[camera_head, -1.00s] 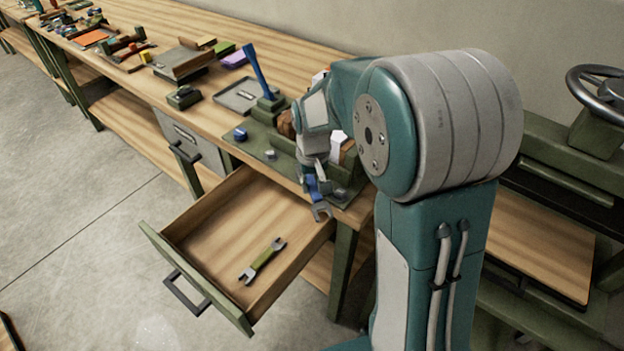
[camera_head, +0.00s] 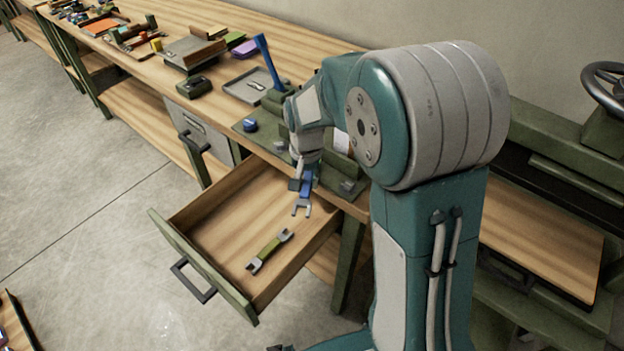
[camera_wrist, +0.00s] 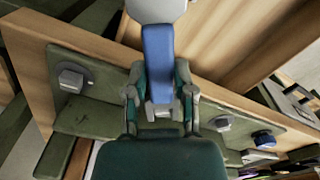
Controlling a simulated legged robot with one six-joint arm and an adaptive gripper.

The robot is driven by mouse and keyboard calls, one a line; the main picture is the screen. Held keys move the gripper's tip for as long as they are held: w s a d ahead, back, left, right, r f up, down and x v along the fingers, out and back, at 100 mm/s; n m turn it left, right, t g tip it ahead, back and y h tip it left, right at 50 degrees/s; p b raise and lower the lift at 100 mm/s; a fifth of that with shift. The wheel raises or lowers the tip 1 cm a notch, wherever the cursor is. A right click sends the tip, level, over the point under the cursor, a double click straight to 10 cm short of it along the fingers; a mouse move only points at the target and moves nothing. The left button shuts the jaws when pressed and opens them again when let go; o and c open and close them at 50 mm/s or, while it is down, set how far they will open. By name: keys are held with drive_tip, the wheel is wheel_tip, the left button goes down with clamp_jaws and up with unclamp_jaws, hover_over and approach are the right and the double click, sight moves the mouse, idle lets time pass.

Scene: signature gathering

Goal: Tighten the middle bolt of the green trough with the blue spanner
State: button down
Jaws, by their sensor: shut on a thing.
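The blue spanner (camera_head: 307,184) is in my gripper (camera_head: 302,177), its grey open jaw hanging over the drawer's inner end, just in front of the bench edge. In the wrist view, the shut fingers (camera_wrist: 160,98) hold its blue handle (camera_wrist: 158,52), with the grey head at the top edge. The green trough (camera_head: 262,139) is on the bench edge, partly hidden by my arm. Its middle bolt (camera_head: 281,145) is grey and lies left of my gripper; it also shows in the wrist view (camera_wrist: 222,124). The spanner is apart from it. Another grey bolt (camera_head: 347,186) is at the right.
An open drawer (camera_head: 205,235) holds a green spanner (camera_head: 269,251) below my gripper. A blue-topped bolt (camera_head: 250,125) is at the trough's left end. A grey tray (camera_head: 240,88) and a blue upright handle (camera_head: 268,60) stand behind.

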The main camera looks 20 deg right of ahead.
drive_tip(key=shift+w+a+r+m, duration=0.1)
drive_tip(key=shift+w+a+m, duration=0.3)
drive_tip(key=shift+m, duration=0.45)
drive_tip(key=shift+w+a+f+m, duration=0.1)
drive_tip(key=shift+w+a+m, duration=0.3)
drive_tip(key=shift+m, duration=0.5)
drive_tip(key=shift+w+a+r+m, duration=0.1)
drive_tip(key=shift+w+a+m, duration=0.25)
drive_tip(key=shift+m, duration=0.5)
drive_tip(key=shift+s+a, duration=0.1)
drive_tip(key=shift+r, duration=0.1)
wheel_tip(320, 180, up, 4)
drive_tip(key=shift+r, duration=0.15)
drive_tip(key=shift+s, duration=0.1)
